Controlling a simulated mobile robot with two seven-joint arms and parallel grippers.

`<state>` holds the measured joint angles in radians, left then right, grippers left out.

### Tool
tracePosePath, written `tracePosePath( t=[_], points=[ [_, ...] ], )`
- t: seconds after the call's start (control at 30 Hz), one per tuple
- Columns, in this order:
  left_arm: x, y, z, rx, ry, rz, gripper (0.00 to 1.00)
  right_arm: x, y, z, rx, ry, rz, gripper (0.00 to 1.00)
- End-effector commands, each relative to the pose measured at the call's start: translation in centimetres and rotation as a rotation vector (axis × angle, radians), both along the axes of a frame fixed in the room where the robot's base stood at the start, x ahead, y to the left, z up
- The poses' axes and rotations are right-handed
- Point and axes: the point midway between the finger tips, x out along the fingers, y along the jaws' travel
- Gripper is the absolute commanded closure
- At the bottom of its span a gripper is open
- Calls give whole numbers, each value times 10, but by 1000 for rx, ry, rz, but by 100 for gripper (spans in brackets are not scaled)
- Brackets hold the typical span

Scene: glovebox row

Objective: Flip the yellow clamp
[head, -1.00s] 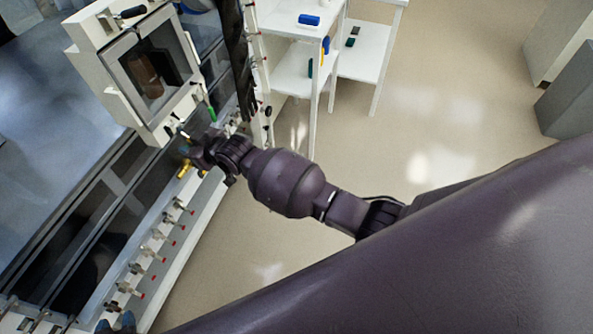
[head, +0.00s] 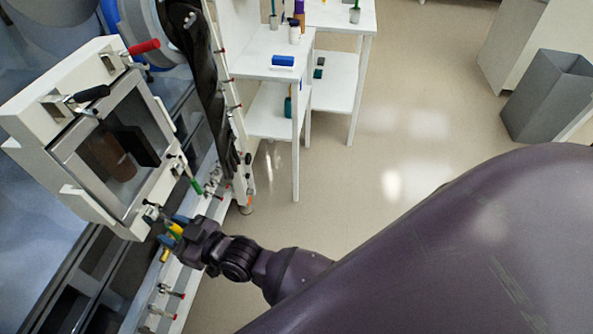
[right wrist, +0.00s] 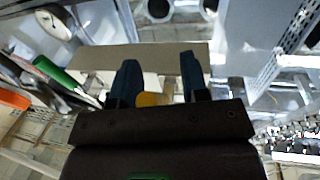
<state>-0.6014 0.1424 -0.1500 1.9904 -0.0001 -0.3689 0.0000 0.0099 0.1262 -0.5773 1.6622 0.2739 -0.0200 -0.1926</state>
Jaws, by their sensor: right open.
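The yellow clamp (head: 175,229) is at the lower corner of the white framed door with a window (head: 67,151). A second yellow bit shows just below it in the head view; I cannot tell if it is the same part. My right gripper (head: 172,230) is open, its blue fingers on either side of the yellow handle. In the right wrist view the yellow handle (right wrist: 148,99) shows between the two fingers (right wrist: 158,82), nearer the left one. Contact cannot be made out. The clamp's base is mostly hidden. My left gripper is not in view.
Close by are a green handle (head: 195,186), a black handle (head: 92,94) and a red handle (head: 143,47). A black glove sleeve (head: 195,65) hangs above. Several red-tipped valves line the ledge below.

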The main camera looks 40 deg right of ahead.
Motion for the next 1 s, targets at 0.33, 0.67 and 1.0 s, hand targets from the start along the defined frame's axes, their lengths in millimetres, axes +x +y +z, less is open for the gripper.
tracePosePath(
  t=[0.33,0.67,1.0],
  points=[
    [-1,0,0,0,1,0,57,-48,-32,-1,-2,1,0,59],
    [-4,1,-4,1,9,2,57,-92,-61,0,-1,2,1,59],
    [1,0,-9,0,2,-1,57,-76,-96,-21,-90,136,-88,59]
  ],
)
